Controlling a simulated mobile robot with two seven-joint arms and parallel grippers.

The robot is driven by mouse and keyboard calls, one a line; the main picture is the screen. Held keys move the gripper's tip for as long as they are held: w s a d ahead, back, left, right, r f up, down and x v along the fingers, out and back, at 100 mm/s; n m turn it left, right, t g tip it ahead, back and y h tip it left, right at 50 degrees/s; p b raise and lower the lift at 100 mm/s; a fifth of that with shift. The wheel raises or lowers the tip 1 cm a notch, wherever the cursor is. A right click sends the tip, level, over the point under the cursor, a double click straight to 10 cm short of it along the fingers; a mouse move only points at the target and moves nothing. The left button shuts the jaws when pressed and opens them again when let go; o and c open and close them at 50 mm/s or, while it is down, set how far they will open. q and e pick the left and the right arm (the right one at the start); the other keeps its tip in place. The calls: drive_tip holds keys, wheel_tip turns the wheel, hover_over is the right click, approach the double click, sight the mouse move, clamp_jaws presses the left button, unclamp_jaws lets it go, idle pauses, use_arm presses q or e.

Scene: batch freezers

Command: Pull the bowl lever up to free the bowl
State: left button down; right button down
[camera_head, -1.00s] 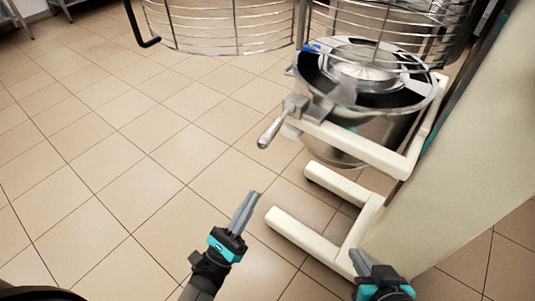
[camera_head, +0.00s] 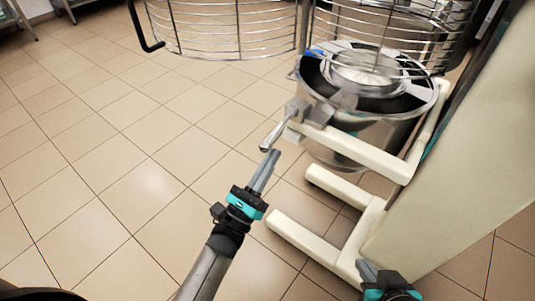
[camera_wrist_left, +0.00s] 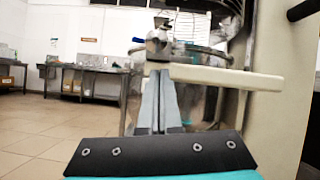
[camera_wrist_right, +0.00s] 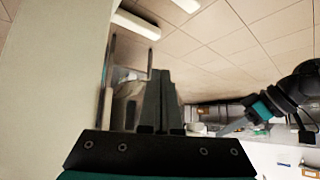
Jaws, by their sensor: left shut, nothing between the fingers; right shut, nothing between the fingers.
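The bowl lever (camera_head: 273,134) is a grey metal handle on the left end of the mixer's cream bowl arm (camera_head: 345,146). It slants down to the left. The steel bowl (camera_head: 372,128) stands between the arms under the wire guard. My left gripper (camera_head: 271,155) is shut and empty, with its tips just below the lever's free end; I cannot tell if they touch. In the left wrist view its fingers (camera_wrist_left: 160,80) point at the lever mount (camera_wrist_left: 158,42). My right gripper (camera_head: 366,268) is shut and empty, low by the machine's base. Its fingers show in the right wrist view (camera_wrist_right: 161,78).
The wire guard (camera_head: 235,28) hangs open to the left above the bowl, with a black handle (camera_head: 145,30). Cream base legs (camera_head: 300,247) lie on the floor below. The cream column (camera_head: 465,150) stands at right. Tiled floor at left is clear.

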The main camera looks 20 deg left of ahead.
use_arm(q)
drive_tip(key=shift+s+a+r, duration=0.15)
drive_tip(key=shift+a+r, duration=0.1)
drive_tip(key=shift+r, duration=0.45)
use_arm(e)
drive_tip(key=shift+s+d+g, duration=0.25)
drive_tip(key=shift+d+g, duration=0.05)
drive_tip(key=shift+d, duration=0.05)
drive_tip(key=shift+s, duration=0.1)
